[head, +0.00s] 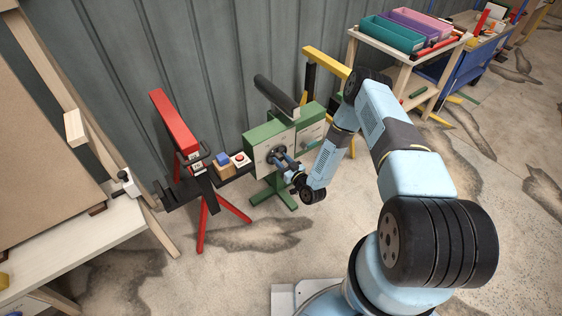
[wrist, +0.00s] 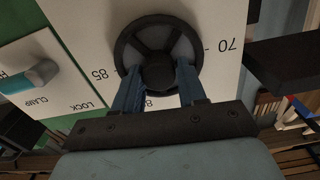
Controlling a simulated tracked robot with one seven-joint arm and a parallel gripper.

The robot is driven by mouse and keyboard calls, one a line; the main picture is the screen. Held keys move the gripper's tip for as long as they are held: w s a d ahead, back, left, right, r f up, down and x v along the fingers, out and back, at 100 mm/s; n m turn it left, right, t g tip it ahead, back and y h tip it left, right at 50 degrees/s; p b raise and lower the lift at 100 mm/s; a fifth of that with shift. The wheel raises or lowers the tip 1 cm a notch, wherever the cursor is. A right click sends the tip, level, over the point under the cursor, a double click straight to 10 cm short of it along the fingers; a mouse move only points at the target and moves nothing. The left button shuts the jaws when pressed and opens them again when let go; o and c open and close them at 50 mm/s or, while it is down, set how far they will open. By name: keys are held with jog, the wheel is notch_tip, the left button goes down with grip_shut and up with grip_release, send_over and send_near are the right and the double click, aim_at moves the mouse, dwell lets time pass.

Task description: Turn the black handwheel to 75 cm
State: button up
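The black handwheel (wrist: 158,27) fills the upper middle of the wrist view, on a white dial plate (wrist: 222,75). Upside-down marks 70 at right and 85 at left show; a mark below it is partly covered. I see no clear pointer. My gripper (wrist: 160,72) has its two blue fingers in front of the wheel, one either side of the hub, close to it. I cannot tell whether they press on it. In the head view my gripper (head: 286,164) reaches the green machine (head: 264,135), at a small dark wheel it partly hides.
A teal-tipped lever (wrist: 36,77) sits on a LOCK plate left of the dial. A red stand (head: 176,122) and a box with a red button (head: 240,159) stand left of the machine. A yellow-armed stand (head: 326,62) is behind. The floor in front is open.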

jog(key=o, duration=0.4)
jog(key=shift+d, duration=0.1)
jog(key=v, duration=1.3)
jog(key=shift+s+d, duration=0.2)
jog(key=shift+s, duration=0.05)
